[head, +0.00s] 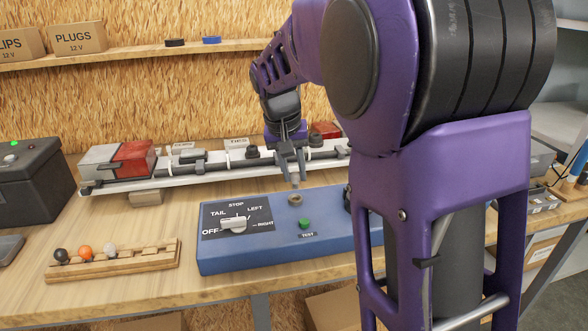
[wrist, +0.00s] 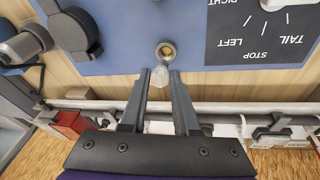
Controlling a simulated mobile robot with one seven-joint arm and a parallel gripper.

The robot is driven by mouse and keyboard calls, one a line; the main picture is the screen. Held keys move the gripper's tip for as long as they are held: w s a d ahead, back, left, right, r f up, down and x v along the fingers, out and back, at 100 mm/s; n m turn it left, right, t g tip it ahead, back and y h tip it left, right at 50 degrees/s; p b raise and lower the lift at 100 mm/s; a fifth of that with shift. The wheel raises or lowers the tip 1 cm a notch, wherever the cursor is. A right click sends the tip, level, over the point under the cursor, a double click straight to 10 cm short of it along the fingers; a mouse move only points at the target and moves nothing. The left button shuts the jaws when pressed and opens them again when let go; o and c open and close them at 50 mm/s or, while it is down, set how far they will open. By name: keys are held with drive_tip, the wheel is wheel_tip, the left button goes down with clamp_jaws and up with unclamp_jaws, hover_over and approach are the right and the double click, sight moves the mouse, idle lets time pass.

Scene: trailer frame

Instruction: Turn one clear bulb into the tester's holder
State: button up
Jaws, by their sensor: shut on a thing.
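My gripper (head: 292,168) points down above the blue tester box (head: 262,254). Its fingers are shut on a clear bulb (wrist: 160,76), which shows between the fingertips in the wrist view. In the head view the bulb is only a small pale shape under the fingers. The tester's round holder (head: 295,199) is on the box top just below the fingertips. In the wrist view the holder (wrist: 166,50) looks empty with a brassy inside, and the bulb appears apart from it.
A wooden rack (head: 150,262) at the left holds a black, an orange and a pale bulb. The tester has a selector knob (head: 233,222) and a green test button (head: 304,223). A white bar with lamps and fittings (head: 210,168) runs behind the tester.

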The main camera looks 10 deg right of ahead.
drive_tip(key=shift+f, duration=0.4)
idle(0.5)
drive_tip(key=shift+f+b, duration=0.45)
drive_tip(key=shift+f, duration=0.05)
drive_tip(key=shift+f, duration=0.15)
drive_tip(key=shift+f+b, duration=0.35)
drive_tip(key=shift+f, duration=0.1)
drive_tip(key=shift+f, duration=0.35)
idle(0.5)
drive_tip(key=shift+a+m+g+p, duration=0.1)
drive_tip(key=shift+m+g+p, duration=0.25)
drive_tip(key=shift+m, duration=0.65)
drive_tip(key=shift+w+m+h, duration=0.1)
drive_tip(key=shift+m+h, duration=0.2)
drive_tip(key=shift+m, duration=0.5)
drive_tip(key=shift+p, duration=0.3)
